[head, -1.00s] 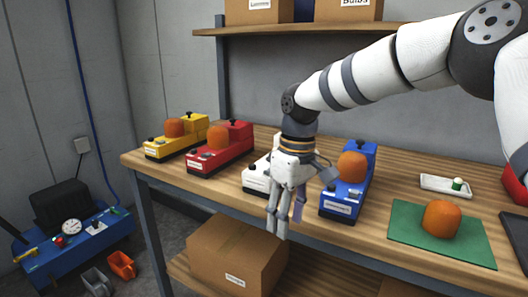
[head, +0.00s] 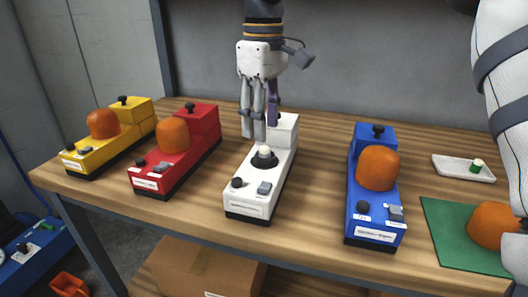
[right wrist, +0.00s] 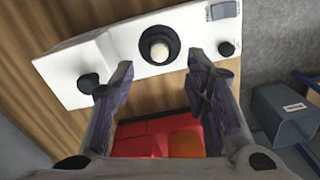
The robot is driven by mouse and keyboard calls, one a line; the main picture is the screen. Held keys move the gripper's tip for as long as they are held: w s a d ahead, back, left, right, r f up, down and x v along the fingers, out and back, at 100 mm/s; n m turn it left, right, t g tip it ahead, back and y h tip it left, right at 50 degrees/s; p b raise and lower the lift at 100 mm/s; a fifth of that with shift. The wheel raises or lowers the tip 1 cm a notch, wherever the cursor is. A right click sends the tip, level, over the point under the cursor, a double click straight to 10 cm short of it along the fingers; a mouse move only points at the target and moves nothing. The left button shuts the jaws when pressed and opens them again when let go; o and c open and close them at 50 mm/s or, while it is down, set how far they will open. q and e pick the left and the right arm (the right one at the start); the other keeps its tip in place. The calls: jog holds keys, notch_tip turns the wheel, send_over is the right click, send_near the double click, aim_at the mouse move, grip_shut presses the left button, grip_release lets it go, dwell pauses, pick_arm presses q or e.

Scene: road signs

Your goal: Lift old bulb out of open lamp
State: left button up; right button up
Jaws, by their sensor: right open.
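The open white lamp (head: 250,200) stands mid-table without an orange dome. Its old bulb (head: 264,153), small and pale, sits upright in a dark round socket. In the right wrist view the bulb (right wrist: 160,48) shows just beyond and between the fingertips. My right gripper (head: 260,137) is above the lamp, close to the bulb and pointing down. Its fingers are spread and empty in the right wrist view (right wrist: 160,70). Whether a finger touches the lamp I cannot tell. My left gripper is out of view.
Yellow (head: 82,158), red (head: 155,182) and blue (head: 372,222) lamps with orange domes flank the white one. An orange dome (head: 492,226) lies on a green mat (head: 445,240) at right. A white tray (head: 447,171) holds a small green-and-white bulb (head: 477,165).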

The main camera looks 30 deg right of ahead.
aim_at(264, 146)
notch_tip(264, 146, down, 4)
jog(key=shift+s+d+f, duration=0.1)
jog(key=shift+f, duration=0.15)
jog(key=c, duration=0.9)
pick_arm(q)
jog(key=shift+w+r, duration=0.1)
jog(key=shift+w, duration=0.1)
pick_arm(e)
jog(key=shift+c, duration=0.2)
jog(key=shift+r, duration=0.15)
jog(key=shift+r, duration=0.3)
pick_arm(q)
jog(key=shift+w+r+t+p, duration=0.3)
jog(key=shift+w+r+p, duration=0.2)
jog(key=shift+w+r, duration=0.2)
pick_arm(e)
jog(key=s+a+r, duration=0.6)
jog(key=a+r, duration=0.6)
jog(key=shift+a, duration=0.35)
